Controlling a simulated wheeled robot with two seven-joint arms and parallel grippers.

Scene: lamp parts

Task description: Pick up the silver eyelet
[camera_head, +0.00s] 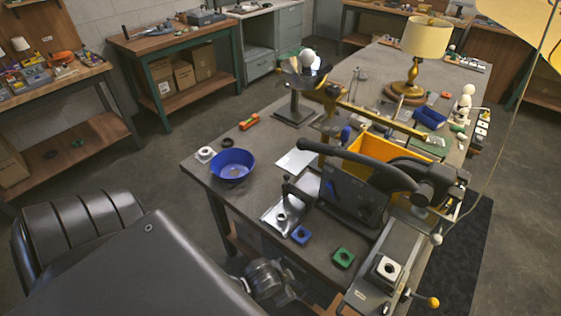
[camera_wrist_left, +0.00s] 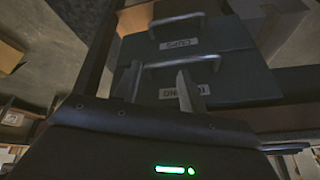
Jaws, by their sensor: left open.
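I cannot make out the silver eyelet for certain in either view. A blue bowl (camera_head: 233,164) near the left corner of the workbench holds a small tan or metallic spot, too small to identify. My left gripper (camera_wrist_left: 157,85) shows in the left wrist view, with its two fingers apart and nothing visible between them. It faces dark drawers (camera_wrist_left: 190,60) with metal handles and labels, one seeming to read CLIPS upside down. In the head view I cannot pick out the left fingertips. My right gripper is not in view.
A white sheet (camera_head: 296,161) lies beside the bowl. Open floor lies left of the bench.

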